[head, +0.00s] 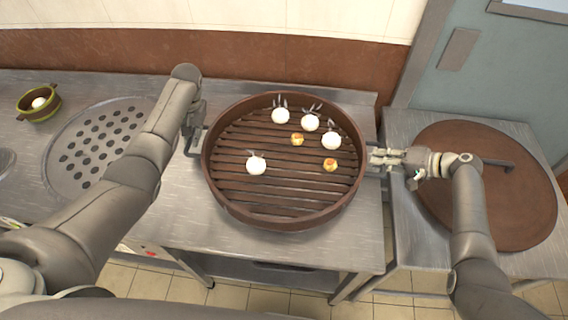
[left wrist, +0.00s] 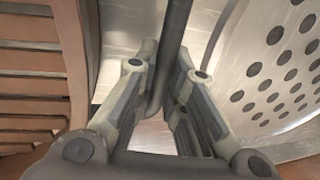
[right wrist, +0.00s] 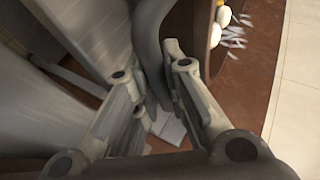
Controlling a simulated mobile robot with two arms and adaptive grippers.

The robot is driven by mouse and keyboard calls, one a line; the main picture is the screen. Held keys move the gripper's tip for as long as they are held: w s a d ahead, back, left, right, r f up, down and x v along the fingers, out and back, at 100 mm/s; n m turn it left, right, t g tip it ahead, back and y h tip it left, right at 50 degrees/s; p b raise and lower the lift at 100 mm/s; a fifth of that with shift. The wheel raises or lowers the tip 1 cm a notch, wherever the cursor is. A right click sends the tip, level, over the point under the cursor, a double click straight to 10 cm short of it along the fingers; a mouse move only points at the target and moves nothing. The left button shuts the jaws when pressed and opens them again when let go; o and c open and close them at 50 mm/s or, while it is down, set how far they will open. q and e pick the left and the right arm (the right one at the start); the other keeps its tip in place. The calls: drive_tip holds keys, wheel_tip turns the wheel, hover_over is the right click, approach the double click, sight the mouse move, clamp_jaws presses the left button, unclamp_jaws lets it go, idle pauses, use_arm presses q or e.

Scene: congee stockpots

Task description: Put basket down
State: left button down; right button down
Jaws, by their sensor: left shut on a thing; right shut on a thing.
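A round brown steamer basket (head: 282,221) with a slatted floor is at the middle of the head view, over the steel counter. Several white buns (head: 256,165) and a few small yellow dumplings (head: 330,165) lie in it. My left gripper (head: 194,142) is at the basket's left side, shut on its dark handle (left wrist: 172,50). My right gripper (head: 378,158) is at the right side, shut on the other handle (right wrist: 150,45). The basket looks level. I cannot tell whether its underside touches the counter.
A perforated round steamer plate (head: 98,140) is set in the counter (head: 215,240) to the left. A small green-brown bowl (head: 38,103) with a white bun stands at far left. A large brown round lid (head: 520,205) lies on the right-hand table. A brown wall band is behind.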

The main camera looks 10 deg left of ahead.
use_arm(q)
drive_tip(key=shift+a+f+b, duration=0.15)
drive_tip(key=shift+f+b, duration=0.35)
drive_tip(key=shift+f, duration=0.05)
use_arm(e)
drive_tip(key=shift+w+f, duration=0.1)
drive_tip(key=shift+f, duration=0.4)
use_arm(q)
drive_tip(key=c, duration=1.5)
unclamp_jaws()
drive_tip(key=shift+s+r, duration=0.15)
use_arm(e)
drive_tip(key=c, duration=1.5)
unclamp_jaws()
drive_tip(key=shift+s, duration=0.2)
use_arm(q)
wheel_tip(320, 180, up, 12)
drive_tip(key=d, duration=0.2)
drive_tip(key=shift+d+f, duration=0.2)
drive_tip(key=shift+d, duration=0.05)
use_arm(e)
drive_tip(key=v, duration=1.2)
